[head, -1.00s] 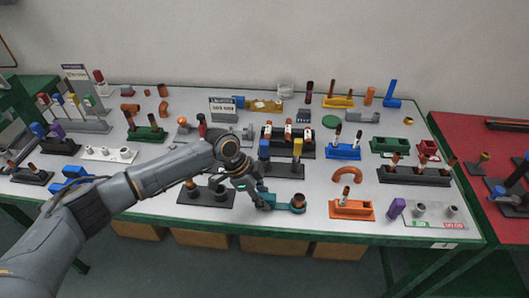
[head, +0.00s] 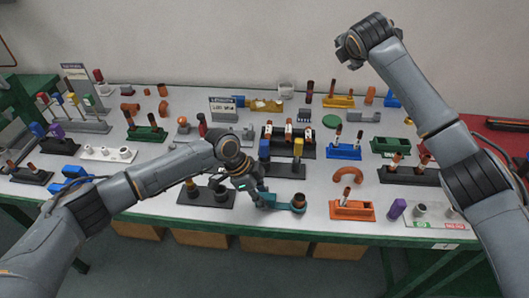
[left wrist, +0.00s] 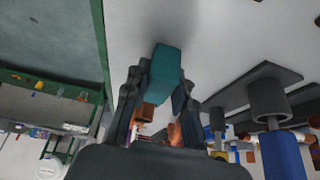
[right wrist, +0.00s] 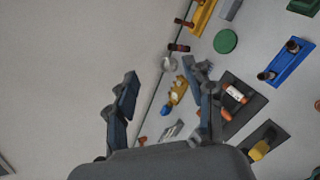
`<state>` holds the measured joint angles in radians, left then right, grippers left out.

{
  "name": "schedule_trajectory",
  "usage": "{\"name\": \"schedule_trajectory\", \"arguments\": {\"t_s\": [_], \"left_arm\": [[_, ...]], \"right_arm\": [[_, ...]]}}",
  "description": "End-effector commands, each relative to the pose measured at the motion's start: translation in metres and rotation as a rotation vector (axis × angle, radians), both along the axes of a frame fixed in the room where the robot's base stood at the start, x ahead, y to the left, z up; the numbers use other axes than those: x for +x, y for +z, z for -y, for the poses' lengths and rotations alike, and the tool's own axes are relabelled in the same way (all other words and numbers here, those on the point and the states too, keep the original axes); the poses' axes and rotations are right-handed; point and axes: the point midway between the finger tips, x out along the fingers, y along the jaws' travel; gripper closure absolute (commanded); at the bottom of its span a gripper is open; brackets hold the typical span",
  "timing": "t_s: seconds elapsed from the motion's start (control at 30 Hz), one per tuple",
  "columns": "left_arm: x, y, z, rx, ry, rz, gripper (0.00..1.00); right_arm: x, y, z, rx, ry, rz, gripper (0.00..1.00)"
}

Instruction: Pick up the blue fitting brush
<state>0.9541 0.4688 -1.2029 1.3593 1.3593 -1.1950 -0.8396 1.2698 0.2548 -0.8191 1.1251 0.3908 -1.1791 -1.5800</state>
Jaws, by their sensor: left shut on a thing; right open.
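Blue-topped pieces, one of which may be the blue fitting brush, show in the head view: one (head: 264,149) stands beside a yellow-topped piece in a dark block, and another (head: 38,130) is at the far left. The teal part (left wrist: 167,62) also shows between the fingers in the left wrist view. My right gripper (head: 352,48) is raised above the back of the table; in its wrist view the fingers (right wrist: 162,85) are apart and empty.
The white table (head: 300,228) is crowded with racks and fittings. An orange block (head: 352,211) and a purple piece (head: 397,208) stand right of the teal part. A dark block with cups (head: 207,195) is at its left. The wall is close behind.

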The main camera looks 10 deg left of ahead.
Motion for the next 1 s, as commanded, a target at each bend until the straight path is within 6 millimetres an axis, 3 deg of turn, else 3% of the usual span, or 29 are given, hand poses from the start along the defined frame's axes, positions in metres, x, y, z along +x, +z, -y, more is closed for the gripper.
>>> {"name": "schedule_trajectory", "arguments": {"t_s": [0.03,0.1,0.2,0.33,0.47,0.57,0.8,1.0], "left_arm": [[0.000,-0.001,-0.001,0.003,0.000,-0.001,1.00],[0.000,-0.001,-0.001,0.003,0.000,-0.001,1.00],[0.000,-0.001,-0.001,0.003,0.000,-0.001,1.00],[0.000,-0.001,-0.001,0.003,0.000,-0.001,1.00],[0.000,-0.001,-0.001,0.003,0.000,-0.001,1.00],[0.000,-0.001,-0.001,0.003,0.000,-0.001,1.00],[0.000,-0.001,-0.001,0.002,0.000,-0.001,1.00],[0.000,-0.001,0.000,0.001,0.000,-0.001,1.00]], "right_arm": [[-0.016,-0.022,-0.042,-0.068,0.095,-0.079,0.47],[-0.041,-0.050,-0.087,-0.169,0.221,-0.184,0.47],[-0.081,-0.085,-0.139,-0.311,0.397,-0.320,0.47],[-0.129,-0.119,-0.181,-0.468,0.588,-0.456,0.47],[-0.160,-0.137,-0.201,-0.562,0.705,-0.537,0.47],[-0.168,-0.148,-0.206,-0.594,0.744,-0.564,0.47],[-0.154,-0.186,-0.207,-0.598,0.749,-0.569,0.47],[-0.145,-0.204,-0.208,-0.597,0.750,-0.565,0.47]]}}
